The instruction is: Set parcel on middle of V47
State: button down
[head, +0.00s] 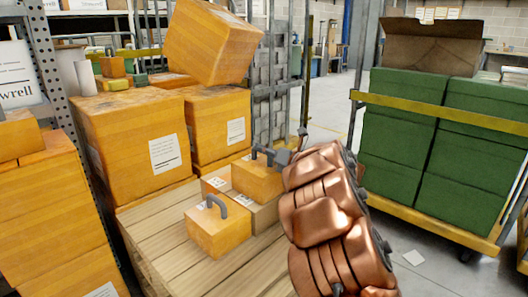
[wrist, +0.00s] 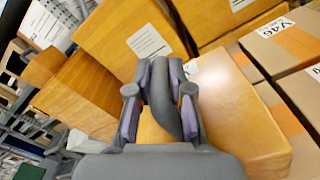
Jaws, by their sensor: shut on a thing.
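The parcel (head: 256,181) is a small orange box with a grey handle on top. My gripper (head: 268,155) is shut on this handle, seen closely in the wrist view (wrist: 160,105). The parcel is over or on light-brown taped cartons (head: 265,215); I cannot tell whether it touches them. One carton in the wrist view carries the label V46 (wrist: 275,27). Another carton (wrist: 305,92) at the right edge has a label cut off by the frame. I cannot read V47 anywhere.
A second orange box (head: 215,235) with a grey handle stands at the front of the wooden pallet (head: 165,250). Large orange boxes (head: 130,140) stack behind and left. A cart of green boxes (head: 400,130) stands right. Bare pallet boards show in front.

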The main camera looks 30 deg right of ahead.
jog(key=c, duration=1.1)
grip_release()
jog(key=shift+o, duration=0.2)
jog(key=shift+r, duration=0.1)
jog(key=p+v, duration=0.4)
jog(key=v, duration=0.8)
